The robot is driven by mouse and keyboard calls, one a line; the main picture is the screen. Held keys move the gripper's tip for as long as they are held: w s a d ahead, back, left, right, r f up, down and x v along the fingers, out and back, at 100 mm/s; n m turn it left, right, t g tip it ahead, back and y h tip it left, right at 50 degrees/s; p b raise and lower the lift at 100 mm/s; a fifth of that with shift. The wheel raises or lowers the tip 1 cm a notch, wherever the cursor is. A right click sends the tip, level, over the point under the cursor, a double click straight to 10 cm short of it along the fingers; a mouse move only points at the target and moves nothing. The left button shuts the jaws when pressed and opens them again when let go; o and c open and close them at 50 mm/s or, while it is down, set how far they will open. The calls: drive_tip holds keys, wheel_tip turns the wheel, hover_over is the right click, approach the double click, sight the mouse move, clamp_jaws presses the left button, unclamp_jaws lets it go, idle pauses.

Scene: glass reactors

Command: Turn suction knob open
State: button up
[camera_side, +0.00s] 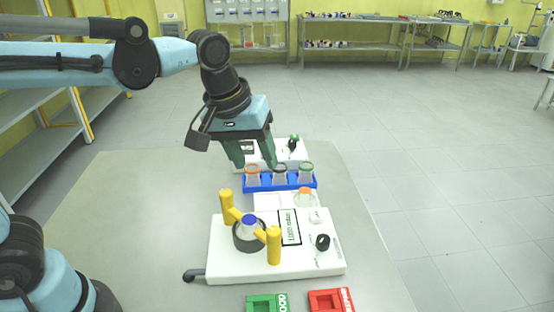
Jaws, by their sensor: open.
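I cannot tell which knob is the suction knob. A black knob (322,242) and a pale knob (316,215) sit on the right side of the front white device (222,262). A small dark-green knob or valve (293,143) stands on the rear white device (298,156). My gripper (254,165) points down with its two green fingers spread and nothing between them. It appears over or near the left part of the rear device, left of the dark-green knob, and partly hides that device. I see no contact with any knob.
A blue rack (281,187) with three flasks stands between the two devices. Another orange-rimmed flask (305,198) stands near the rack. Green (265,304) and red (331,301) holders lie in front. The left table is clear.

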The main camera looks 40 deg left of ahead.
drive_tip(key=w+d+n+g, duration=0.2)
drive_tip(key=w+d+n, duration=0.1)
drive_tip(key=d, duration=0.4)
drive_tip(key=n+g+y, duration=0.1)
drive_tip(key=n+g, duration=0.1)
drive_tip(key=n, duration=0.1)
approach(324, 238)
wheel_tip(324, 238, down, 9)
drive_tip(key=shift+s+a+r, duration=0.1)
drive_tip(key=shift+s+r, duration=0.05)
drive_tip(key=shift+c, duration=0.3)
clamp_jaws()
